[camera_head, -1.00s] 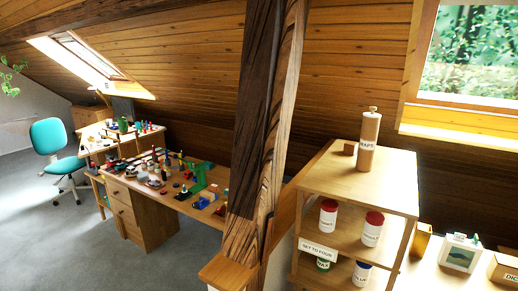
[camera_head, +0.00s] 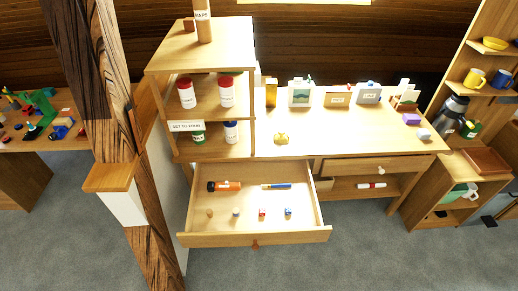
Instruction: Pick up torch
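A torch (camera_head: 224,186), orange and black, lies on its side in the back left of an open drawer (camera_head: 257,238). The drawer is pulled out from under the desk (camera_head: 300,140) and has an orange-brown knob on its front. Neither of my grippers shows in the head view.
A blue and yellow stick-like item (camera_head: 277,186) lies right of the torch. Several small items sit near the drawer front, including a red and white one (camera_head: 262,213). A timber post (camera_head: 128,140) stands at the left. A shelf unit (camera_head: 200,57) holds jars. Grey floor (camera_head: 370,255) is clear in front.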

